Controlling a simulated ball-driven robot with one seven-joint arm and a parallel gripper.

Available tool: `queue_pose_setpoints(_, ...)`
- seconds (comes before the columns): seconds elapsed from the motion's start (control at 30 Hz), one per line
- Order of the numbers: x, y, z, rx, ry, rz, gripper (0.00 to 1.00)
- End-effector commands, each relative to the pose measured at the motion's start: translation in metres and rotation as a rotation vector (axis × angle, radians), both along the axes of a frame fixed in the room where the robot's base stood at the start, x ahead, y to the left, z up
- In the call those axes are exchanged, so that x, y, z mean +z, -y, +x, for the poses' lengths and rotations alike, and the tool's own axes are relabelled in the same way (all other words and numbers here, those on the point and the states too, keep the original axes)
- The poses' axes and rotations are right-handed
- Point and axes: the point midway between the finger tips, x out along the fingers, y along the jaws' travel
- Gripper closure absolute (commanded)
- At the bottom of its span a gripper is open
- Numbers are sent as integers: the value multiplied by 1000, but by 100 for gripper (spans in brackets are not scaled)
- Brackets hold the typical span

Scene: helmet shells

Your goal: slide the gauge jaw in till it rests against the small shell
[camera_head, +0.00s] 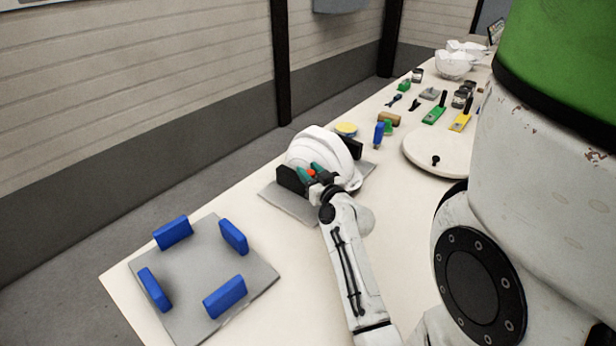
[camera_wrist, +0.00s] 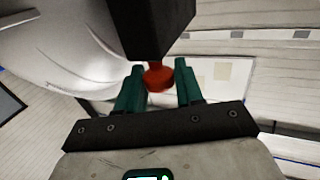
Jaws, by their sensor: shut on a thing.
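The white helmet shell (camera_head: 318,143) sits on a grey gauge plate (camera_head: 290,206), between a black jaw (camera_head: 292,180) at its near left and another black block (camera_head: 351,147) at its far right. A red knob (camera_wrist: 158,77) projects from the near jaw, which also shows in the wrist view (camera_wrist: 150,25). My gripper (camera_head: 318,171) has green fingers and is shut on this red knob. The shell (camera_wrist: 60,45) fills the upper left of the wrist view, beside the jaw. I cannot tell whether jaw and shell touch; my gripper hides part of that side.
A grey plate with several blue blocks (camera_head: 173,232) lies at the table's near left end. A blue upright piece (camera_head: 379,135), a yellow-topped dish (camera_head: 346,129) and a round white board (camera_head: 430,152) are beyond the shell. Tools and white shells (camera_head: 455,64) stand farther back.

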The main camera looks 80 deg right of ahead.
Motion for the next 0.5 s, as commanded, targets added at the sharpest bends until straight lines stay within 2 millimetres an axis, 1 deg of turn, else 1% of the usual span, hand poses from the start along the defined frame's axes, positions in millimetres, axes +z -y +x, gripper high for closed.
queue_pose_setpoints(0.1,0,0,0,-1,2,2,100)
queue_pose_setpoints(0.13,0,0,0,-1,2,2,63)
queue_pose_setpoints(0.3,0,0,0,-1,2,1,47)
queue_pose_setpoints(0.5,0,0,0,0,1,1,47)
